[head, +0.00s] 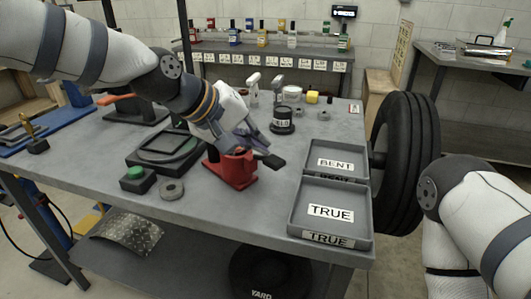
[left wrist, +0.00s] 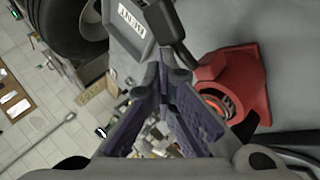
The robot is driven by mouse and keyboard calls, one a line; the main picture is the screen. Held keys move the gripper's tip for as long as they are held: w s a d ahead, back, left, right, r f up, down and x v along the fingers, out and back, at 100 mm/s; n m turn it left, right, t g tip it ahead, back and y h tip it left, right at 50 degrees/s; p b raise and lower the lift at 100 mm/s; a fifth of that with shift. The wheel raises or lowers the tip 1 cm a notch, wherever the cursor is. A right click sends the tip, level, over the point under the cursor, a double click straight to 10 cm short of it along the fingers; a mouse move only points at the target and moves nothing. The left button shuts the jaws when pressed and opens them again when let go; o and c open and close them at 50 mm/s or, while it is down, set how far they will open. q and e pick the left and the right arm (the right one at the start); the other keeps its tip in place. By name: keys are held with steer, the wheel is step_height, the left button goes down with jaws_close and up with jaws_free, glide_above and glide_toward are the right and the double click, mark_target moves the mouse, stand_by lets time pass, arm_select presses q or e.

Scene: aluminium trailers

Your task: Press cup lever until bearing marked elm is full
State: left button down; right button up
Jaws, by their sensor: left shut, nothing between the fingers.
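A red cup fixture (head: 231,169) stands on the grey workbench (head: 240,212). It also shows in the left wrist view (left wrist: 238,75), where a ring-shaped part with orange-red inside (left wrist: 219,104) sits in its opening. A short black piece (head: 273,161) shows at its right side; I cannot tell whether it is the lever. My left gripper (head: 264,147) is shut and empty, just above and beside the cup, pointing down to the right. Whether it touches the lever is hidden. A black canister (head: 282,127) behind has a white label too small to read surely. My right gripper is out of view.
Trays marked BENT (head: 337,160) and TRUE (head: 331,210) lie at the bench's right. A green button box (head: 138,179), a grey ring (head: 172,190) and a dark square frame (head: 165,149) lie left. A large tyre (head: 407,140) stands beyond the right edge.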

arm_select(q)
steer(key=shift+s+d+f, duration=0.1)
steer(key=shift+s+f, duration=0.05)
steer(key=shift+f, duration=0.65)
stand_by(0.7)
steer(key=shift+w+a+r, duration=0.15)
steer(key=shift+r, duration=0.5)
steer(key=shift+w+a+r, duration=0.1)
steer(key=shift+w+r, duration=0.05)
steer(key=shift+r, duration=0.75)
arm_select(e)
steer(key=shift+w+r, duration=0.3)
arm_select(q)
steer(key=shift+w+r, duration=0.1)
steer(key=r, duration=0.3)
steer(key=w+a+r+p, duration=0.1)
steer(key=shift+r, duration=0.3)
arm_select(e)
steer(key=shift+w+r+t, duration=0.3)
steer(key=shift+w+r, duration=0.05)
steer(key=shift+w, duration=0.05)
